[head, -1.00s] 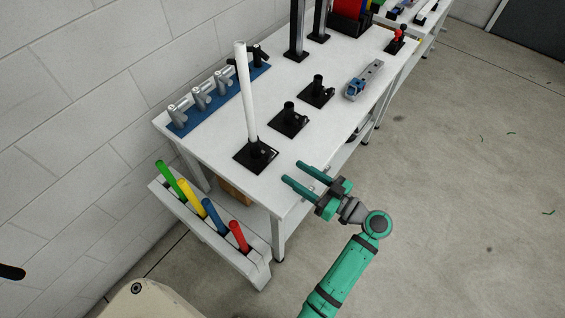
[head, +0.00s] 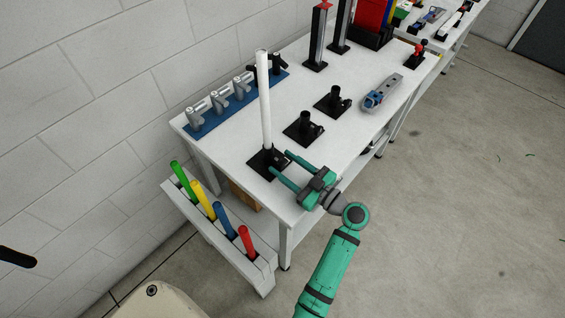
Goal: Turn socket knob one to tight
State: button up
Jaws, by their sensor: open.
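A white pole (head: 264,100) stands upright in the nearest black socket (head: 268,161) at the front of the white table. The socket's small dark knob (head: 281,158) is on its right side, partly hidden by my gripper. My gripper (head: 279,167) is open, with its two green fingers pointing left toward this socket. The fingertips are at or very close to the knob; I cannot tell whether they touch it. Two more black sockets, a middle one (head: 304,128) and a farther one (head: 334,101), stand empty behind it, each with a knob on its right side.
A blue rack (head: 238,104) with several grey clamps lies along the table's wall side. A blue and grey tool (head: 382,92) lies at the right edge. A white holder (head: 222,243) with green, yellow, blue and red sticks hangs at the near end. Open floor is to the right.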

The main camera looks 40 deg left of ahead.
jog(key=shift+a, duration=0.7)
jog(key=c, duration=1.1)
jog(key=shift+o, duration=0.2)
jog(key=shift+m, duration=0.4)
jog(key=shift+w+d+m, duration=0.1)
jog(key=shift+m, duration=2.7)
jog(key=o, duration=1.1)
jog(key=shift+c, duration=0.2)
